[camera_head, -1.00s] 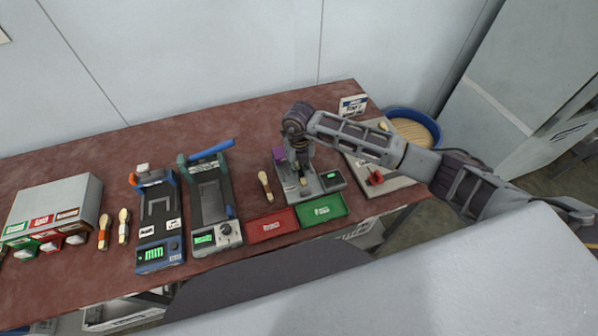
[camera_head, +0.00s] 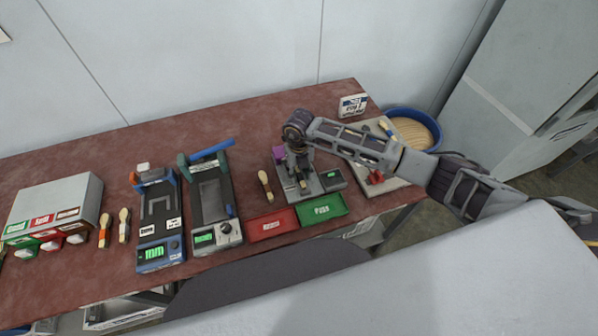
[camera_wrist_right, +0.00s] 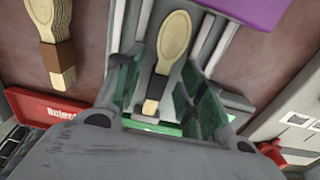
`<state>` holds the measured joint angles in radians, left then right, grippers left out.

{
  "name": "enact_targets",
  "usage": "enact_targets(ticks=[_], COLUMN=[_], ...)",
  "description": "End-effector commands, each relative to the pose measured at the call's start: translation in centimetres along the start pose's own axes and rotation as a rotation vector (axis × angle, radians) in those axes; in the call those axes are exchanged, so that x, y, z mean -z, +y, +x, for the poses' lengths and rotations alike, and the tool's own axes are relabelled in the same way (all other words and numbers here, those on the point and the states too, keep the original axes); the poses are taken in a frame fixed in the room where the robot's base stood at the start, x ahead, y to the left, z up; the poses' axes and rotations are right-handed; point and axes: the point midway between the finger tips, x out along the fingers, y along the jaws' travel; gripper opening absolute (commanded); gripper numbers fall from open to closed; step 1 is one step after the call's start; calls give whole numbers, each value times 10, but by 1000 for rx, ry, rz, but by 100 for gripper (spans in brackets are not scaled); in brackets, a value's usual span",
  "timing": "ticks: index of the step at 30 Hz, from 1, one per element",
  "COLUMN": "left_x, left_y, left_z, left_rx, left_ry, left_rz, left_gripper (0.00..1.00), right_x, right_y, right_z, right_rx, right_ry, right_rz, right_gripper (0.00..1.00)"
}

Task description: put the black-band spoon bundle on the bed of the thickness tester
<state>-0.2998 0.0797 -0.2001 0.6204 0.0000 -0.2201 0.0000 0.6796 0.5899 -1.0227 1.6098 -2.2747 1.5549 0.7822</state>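In the right wrist view a pale wooden spoon bundle with a black band (camera_wrist_right: 173,43) lies lengthwise along the middle of a grey device's bed. My right gripper (camera_wrist_right: 165,95) has its green-lined fingers apart, one on each side of the bundle, with gaps visible. In the head view my right gripper (camera_head: 299,158) points down over this small grey device with a purple part (camera_head: 332,181), hiding most of its bed and the bundle. A blue device (camera_head: 159,252) with a green "mm" display stands farther left. No readable label tells which is the thickness tester. My left gripper is not in view.
A brown-banded bundle (camera_head: 265,184) lies just left of the grey device. Red (camera_head: 272,224) and green (camera_head: 321,208) trays stand in front. A green-and-black device (camera_head: 213,205), other spoon bundles (camera_head: 104,230) and a button box (camera_head: 57,205) are left. A board (camera_head: 388,182) is right.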

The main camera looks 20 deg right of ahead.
Motion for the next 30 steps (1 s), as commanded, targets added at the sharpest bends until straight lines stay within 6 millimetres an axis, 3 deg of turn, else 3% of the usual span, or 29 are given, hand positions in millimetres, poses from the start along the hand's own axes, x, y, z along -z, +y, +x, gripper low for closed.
enact_targets(ticks=[14, 30], left_x=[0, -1], left_y=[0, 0], left_z=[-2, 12], left_rx=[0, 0], left_ry=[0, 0], left_rz=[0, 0], left_gripper=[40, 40], right_x=[-1, -1], right_y=[0, 0], right_z=[-6, -77], right_rx=[-1, -1], right_ry=[-2, -4], right_rz=[0, -1], right_gripper=[40, 40])
